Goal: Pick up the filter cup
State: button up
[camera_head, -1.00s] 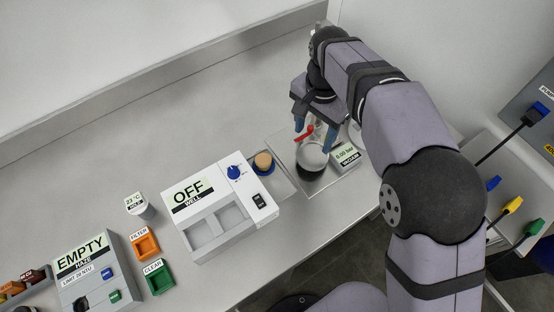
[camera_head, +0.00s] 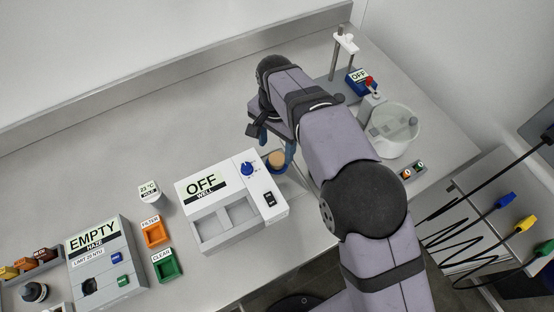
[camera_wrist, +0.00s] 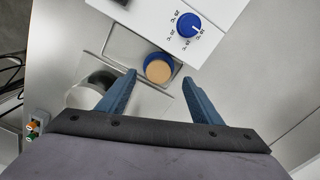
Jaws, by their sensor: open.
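A small round blue cup with a tan top, which looks like the filter cup (camera_head: 277,161), sits beside the right side of the white well unit. It also shows in the wrist view (camera_wrist: 159,70), upright on a grey plate. My gripper (camera_head: 276,146) is open with its blue fingers around the cup's place. In the wrist view the fingertips (camera_wrist: 159,76) lie to either side of the cup, with a gap to each. I cannot tell how high they are above it. Nothing is held.
The white well unit (camera_head: 201,187) reading OFF with a blue knob stands close by the cup. A glass vessel (camera_head: 388,132) and stand are at the right. The back-left bench is clear.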

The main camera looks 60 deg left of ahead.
aim_at(277, 156)
jog(key=f+p, duration=0.2)
jog(key=f, duration=0.1)
jog(key=shift+d+f, duration=0.2)
jog(key=shift+f, duration=0.1)
jog(key=shift+f+p, duration=0.35)
jog(key=shift+f, duration=0.4)
jog(key=c, duration=1.1)
jog(key=shift+c, duration=0.2)
